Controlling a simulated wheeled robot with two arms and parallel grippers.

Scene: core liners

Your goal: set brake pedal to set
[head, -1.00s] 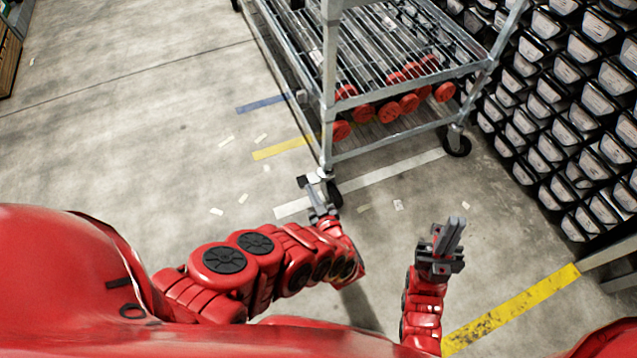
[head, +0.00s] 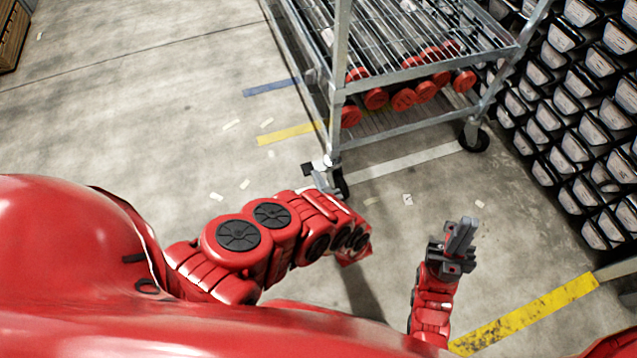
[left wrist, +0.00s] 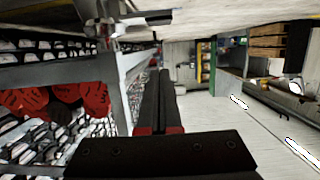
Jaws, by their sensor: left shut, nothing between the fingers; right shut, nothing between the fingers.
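The wheeled metal cart (head: 337,120) stands ahead, with a dark caster (head: 341,183) under its near corner post. A small black and white part (head: 308,168) shows beside this caster; I cannot tell surely that it is the brake pedal or how it is set. My left gripper (head: 322,178) is shut and empty, close to the caster; contact cannot be told. In the left wrist view its fingers (left wrist: 160,95) are together, beside the cart's post (left wrist: 125,65), with metal and black parts at the top edge. My right gripper (head: 465,228) is shut and empty, apart from the cart.
Several red round-ended cores (head: 402,99) lie on the cart's lower level. A rack of black bins (head: 590,130) stands at the right. Paper scraps and a yellow floor line (head: 525,315) lie on the concrete. The floor left of the cart is open.

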